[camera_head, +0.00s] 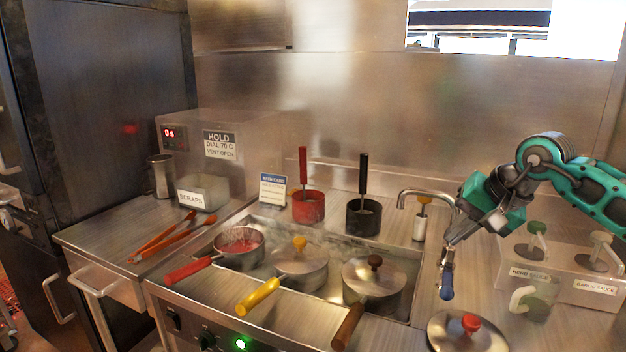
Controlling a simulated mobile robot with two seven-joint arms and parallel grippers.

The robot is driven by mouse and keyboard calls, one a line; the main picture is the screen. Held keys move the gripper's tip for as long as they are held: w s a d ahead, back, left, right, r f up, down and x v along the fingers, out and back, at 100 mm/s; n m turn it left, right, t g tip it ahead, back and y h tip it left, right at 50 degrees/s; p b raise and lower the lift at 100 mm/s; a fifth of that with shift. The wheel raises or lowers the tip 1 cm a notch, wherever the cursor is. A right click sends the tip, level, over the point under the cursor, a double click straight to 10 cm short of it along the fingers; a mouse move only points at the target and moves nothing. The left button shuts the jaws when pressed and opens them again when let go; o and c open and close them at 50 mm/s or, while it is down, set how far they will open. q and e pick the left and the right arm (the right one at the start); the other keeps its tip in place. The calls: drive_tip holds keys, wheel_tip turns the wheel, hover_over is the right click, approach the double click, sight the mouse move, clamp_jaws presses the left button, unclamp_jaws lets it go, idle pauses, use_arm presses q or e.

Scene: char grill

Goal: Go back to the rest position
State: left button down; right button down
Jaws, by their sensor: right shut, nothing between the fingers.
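My right gripper (447,287) hangs from the teal right arm at the right of the picture, its blue fingertips pointing down. It is shut with nothing held. It is above the right part of the counter, just right of the basin and behind a lid with a red knob (467,332). Its exact height above the counter is hard to tell. My left gripper and arm do not show.
The basin holds an open red-handled pan (239,247), a lidded yellow-handled pan (299,268) and a lidded brown-handled pan (372,288). A faucet (428,194) stands behind the gripper. Sauce dispensers (592,290) stand to its right. Orange tongs (172,238) lie at left.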

drive_tip(key=s+a+m+y, duration=0.2)
drive_tip(key=a+y, duration=0.2)
drive_tip(key=a, duration=0.5)
drive_tip(key=s+a+m+y, duration=0.2)
drive_tip(key=a+y, duration=0.3)
drive_tip(key=a, duration=0.5)
drive_tip(key=s+a+r+m+t+y, duration=0.1)
drive_tip(key=a+r+m+t+y, duration=0.2)
drive_tip(key=m, duration=0.6)
drive_tip(key=s+r+m+t+y, duration=0.1)
drive_tip(key=r+m+t, duration=0.1)
drive_tip(key=m+t, duration=0.5)
drive_tip(key=s+d+f+m+h, duration=0.2)
drive_tip(key=d+f+m+h, duration=0.5)
drive_tip(key=m, duration=0.9)
drive_tip(key=s+d+f+m+h, duration=0.2)
drive_tip(key=d+f+m+h, duration=0.4)
drive_tip(key=m+h, duration=0.65)
drive_tip(key=s+f+m+g+y, duration=0.2)
drive_tip(key=s+f+m+g, duration=0.4)
drive_tip(key=s+f+m, duration=0.45)
drive_tip(key=s+f+m+g+y, duration=0.1)
drive_tip(key=s+f+m+g, duration=0.5)
drive_tip(key=s, duration=0.7)
drive_tip(key=w+a+f+n+t+y, duration=0.1)
drive_tip(key=w+a+f+t+y, duration=0.1)
drive_tip(key=w+f+t, duration=0.5)
drive_tip(key=shift+w+a+f+n, duration=0.3)
drive_tip(key=shift+w+a+f, duration=0.25)
drive_tip(key=shift+f, duration=0.7)
